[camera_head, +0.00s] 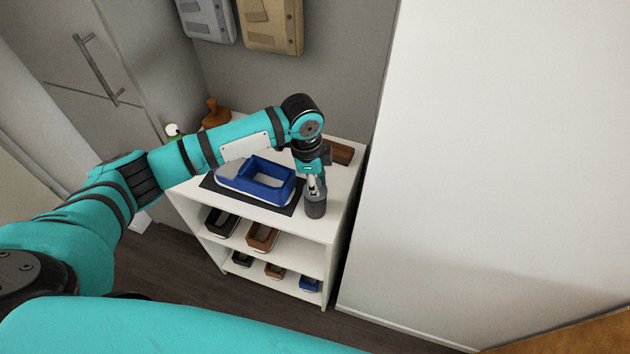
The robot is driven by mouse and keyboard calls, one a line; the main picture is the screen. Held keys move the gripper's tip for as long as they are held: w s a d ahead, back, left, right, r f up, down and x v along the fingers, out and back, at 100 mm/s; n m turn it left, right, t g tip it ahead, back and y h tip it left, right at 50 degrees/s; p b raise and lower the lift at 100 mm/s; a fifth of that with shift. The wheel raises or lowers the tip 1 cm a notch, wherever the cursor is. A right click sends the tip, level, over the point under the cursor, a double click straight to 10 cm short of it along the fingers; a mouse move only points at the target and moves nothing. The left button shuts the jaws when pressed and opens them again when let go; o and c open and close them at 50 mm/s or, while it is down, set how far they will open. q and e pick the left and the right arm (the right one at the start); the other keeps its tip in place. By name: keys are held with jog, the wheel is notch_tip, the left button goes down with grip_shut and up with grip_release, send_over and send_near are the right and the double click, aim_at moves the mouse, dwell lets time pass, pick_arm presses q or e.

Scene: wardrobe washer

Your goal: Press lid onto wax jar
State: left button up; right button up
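A small dark grey cylinder, which looks like the wax jar (316,207), stands upright at the front right of the white shelf unit's top. My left gripper (314,188) points down directly over it, with its fingertips at the jar's upper end. The fingers look close together, but they are too small to tell whether they are shut on a lid. I cannot make out a separate lid; the gripper covers the jar's top. My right gripper is out of view.
A brown brush or block (341,153) lies behind. A white panel (480,170) rises at right.

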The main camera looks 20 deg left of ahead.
pick_arm(q)
jog(key=shift+p, duration=0.5)
dwell(0.6)
jog(key=o, duration=1.4)
jog(key=shift+r+p, duration=3.5)
jog(key=shift+p, duration=0.45)
